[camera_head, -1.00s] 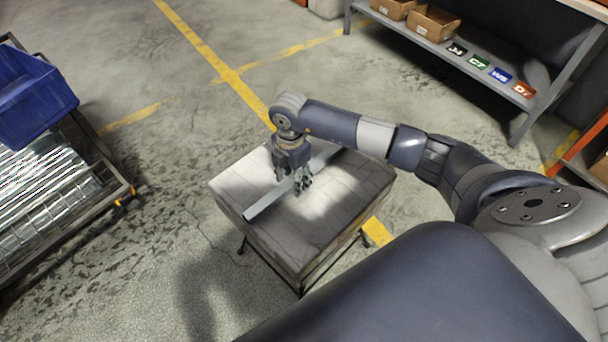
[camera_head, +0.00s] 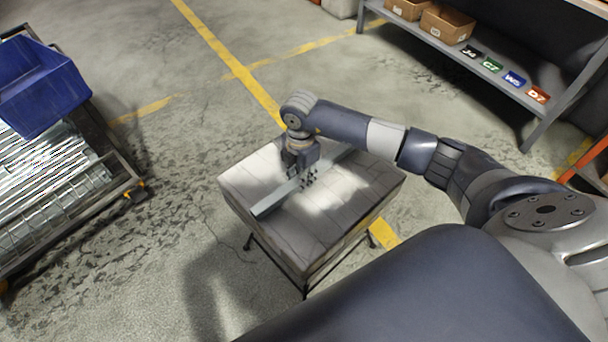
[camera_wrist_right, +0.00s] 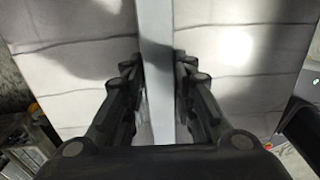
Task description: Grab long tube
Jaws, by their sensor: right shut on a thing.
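The long tube (camera_head: 276,201) is a straight, grey metal bar. It lies diagonally across the top of a padded grey-white block (camera_head: 345,210) on a dark metal stand. My right gripper (camera_head: 302,180) points down over the tube and is shut on it near its middle. In the right wrist view the tube (camera_wrist_right: 156,50) runs up the picture between the two dark fingers (camera_wrist_right: 158,90), which touch or nearly touch its sides. Part of the tube is hidden behind the gripper in the head view. My left gripper is not in view.
At left stands a metal cart (camera_head: 125,190) with shiny metal parts (camera_head: 50,165) and a blue bin (camera_head: 40,85). At upper right is a shelf (camera_head: 500,85) with cardboard boxes (camera_head: 447,24) and coloured labels. The floor around the stand is open.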

